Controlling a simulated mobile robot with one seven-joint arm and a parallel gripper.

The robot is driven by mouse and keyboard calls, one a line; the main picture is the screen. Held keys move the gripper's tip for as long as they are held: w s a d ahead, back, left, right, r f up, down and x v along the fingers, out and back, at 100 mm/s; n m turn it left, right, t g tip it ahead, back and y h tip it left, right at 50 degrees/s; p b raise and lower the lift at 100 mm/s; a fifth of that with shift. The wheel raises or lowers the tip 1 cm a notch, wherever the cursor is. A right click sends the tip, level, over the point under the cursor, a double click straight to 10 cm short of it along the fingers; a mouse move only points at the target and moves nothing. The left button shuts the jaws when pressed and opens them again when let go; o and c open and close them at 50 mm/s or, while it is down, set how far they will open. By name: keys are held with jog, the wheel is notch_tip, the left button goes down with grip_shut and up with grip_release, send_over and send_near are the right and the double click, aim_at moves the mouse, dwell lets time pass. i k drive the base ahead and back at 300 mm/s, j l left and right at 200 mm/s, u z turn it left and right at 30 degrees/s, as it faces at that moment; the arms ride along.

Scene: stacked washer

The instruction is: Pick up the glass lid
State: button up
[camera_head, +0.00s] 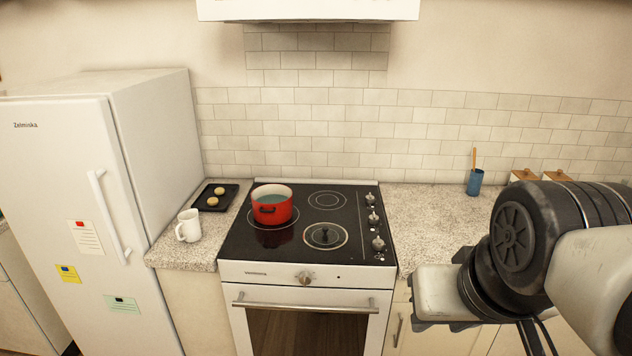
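A round lid with a dark rim and a small dark knob (325,236) lies flat on the front right burner of the black cooktop; its glass looks dark against the burner. A red pot (272,205) stands on the left side of the cooktop, behind and to the left of the lid, with no lid on it. My arm reaches in at the lower right. Its end (440,296) is well to the right of the lid and apart from it, near the front of the right counter. I cannot make out the fingertips or anything held.
A white mug (188,226) and a dark tray (215,197) with two round cookies are on the left counter. Knobs (378,243) line the cooktop's right side. A blue utensil cup (474,182) and wooden-lidded canisters (523,176) stand at the back right. A hood (308,9) hangs above.

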aim_at(321, 236)
jog(key=i+u, duration=0.4)
jog(key=i, duration=0.95)
